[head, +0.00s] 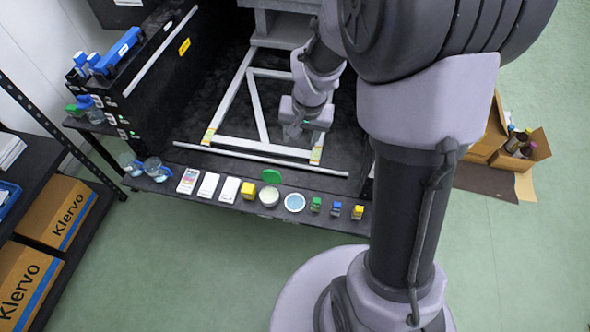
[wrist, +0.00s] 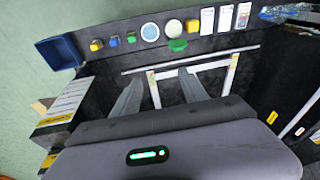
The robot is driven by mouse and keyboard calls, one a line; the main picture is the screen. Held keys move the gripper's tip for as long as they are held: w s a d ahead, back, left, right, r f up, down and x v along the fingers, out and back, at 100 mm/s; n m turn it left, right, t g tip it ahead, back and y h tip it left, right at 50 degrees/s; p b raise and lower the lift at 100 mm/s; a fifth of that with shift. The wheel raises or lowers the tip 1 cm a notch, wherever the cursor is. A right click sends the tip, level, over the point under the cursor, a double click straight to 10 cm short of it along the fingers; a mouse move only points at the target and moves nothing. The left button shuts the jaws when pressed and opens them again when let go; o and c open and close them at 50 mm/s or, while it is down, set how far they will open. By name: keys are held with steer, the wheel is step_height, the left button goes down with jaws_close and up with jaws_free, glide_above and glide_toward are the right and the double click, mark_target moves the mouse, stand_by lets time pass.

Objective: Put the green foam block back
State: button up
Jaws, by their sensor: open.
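A green rounded piece (head: 271,176), the likeliest green foam block, sits at the inner side of the front ledge, beside a round cream-topped jar (head: 269,196). In the wrist view the green piece (wrist: 178,45) lies beyond my fingertips, near that jar (wrist: 173,27). A small green-topped bottle (head: 315,204) stands farther right on the ledge. My gripper (head: 293,133) hangs over the dark surface by the white frame's lower right part, apart from the green piece. In the wrist view my gripper (wrist: 161,74) is open with nothing between its fingers.
The white frame (head: 225,104) lies on the dark surface, with a white strip (head: 260,159) in front. The ledge holds a blue round dish (head: 294,203), white cards (head: 208,186) and yellow and blue bottles. A black cabinet (head: 165,60) stands left; open cartons (head: 520,150) are right.

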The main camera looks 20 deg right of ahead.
steer(key=s+a+r+t+y, duration=0.1)
steer(key=s+a+r, duration=0.4)
steer(key=s+r, duration=0.4)
steer(key=s+a+r+n+t+y, duration=0.1)
steer(key=s+a+r+t, duration=0.1)
steer(key=s+a+r, duration=0.3)
steer(key=s+r, duration=0.4)
steer(key=s, duration=0.1)
steer(key=shift+n, duration=0.3)
